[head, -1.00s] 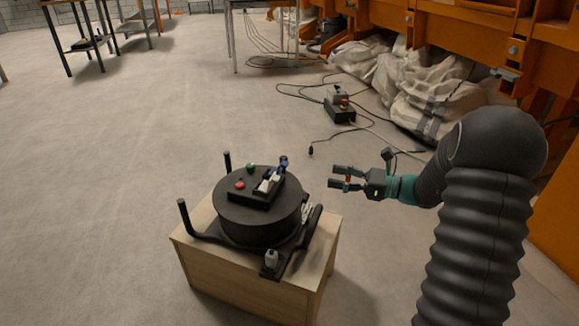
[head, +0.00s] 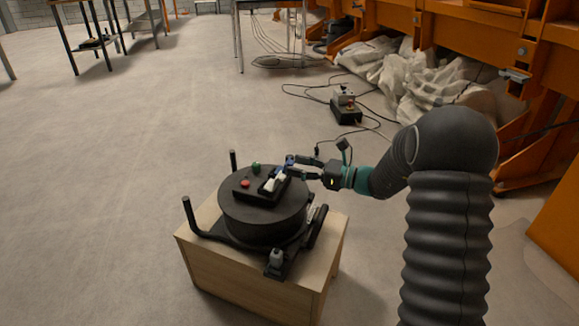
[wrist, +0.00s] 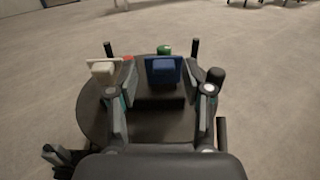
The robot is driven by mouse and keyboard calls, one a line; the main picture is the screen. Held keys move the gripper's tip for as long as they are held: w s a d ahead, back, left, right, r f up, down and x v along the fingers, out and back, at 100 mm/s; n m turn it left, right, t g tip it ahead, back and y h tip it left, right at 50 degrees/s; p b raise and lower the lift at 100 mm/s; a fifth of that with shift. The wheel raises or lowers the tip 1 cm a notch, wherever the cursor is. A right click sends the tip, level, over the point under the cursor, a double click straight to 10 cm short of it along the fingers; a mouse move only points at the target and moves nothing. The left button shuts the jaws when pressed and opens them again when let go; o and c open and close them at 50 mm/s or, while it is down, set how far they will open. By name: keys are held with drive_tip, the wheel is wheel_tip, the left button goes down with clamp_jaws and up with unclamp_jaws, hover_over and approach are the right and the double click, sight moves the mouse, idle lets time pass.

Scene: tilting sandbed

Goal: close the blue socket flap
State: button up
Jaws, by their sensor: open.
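The blue socket flap (head: 290,160) stands raised at the back right of the black socket box (head: 246,194) on top of a round black drum. In the wrist view the blue flap (wrist: 163,70) is upright between my two fingers, with space on either side. My gripper (head: 291,167) is open at the drum's right edge, its fingertips close to the blue flap. In the wrist view my gripper (wrist: 160,85) has both fingers spread. Contact with the flap cannot be told.
The drum (head: 262,222) sits in a black tube frame on a wooden box (head: 240,275). A red button (head: 245,183) and a green button (head: 256,168) are on top. Upright posts (head: 188,215) rise at the left.

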drive_tip(key=shift+w+a, duration=0.15)
drive_tip(key=shift+a, duration=0.35)
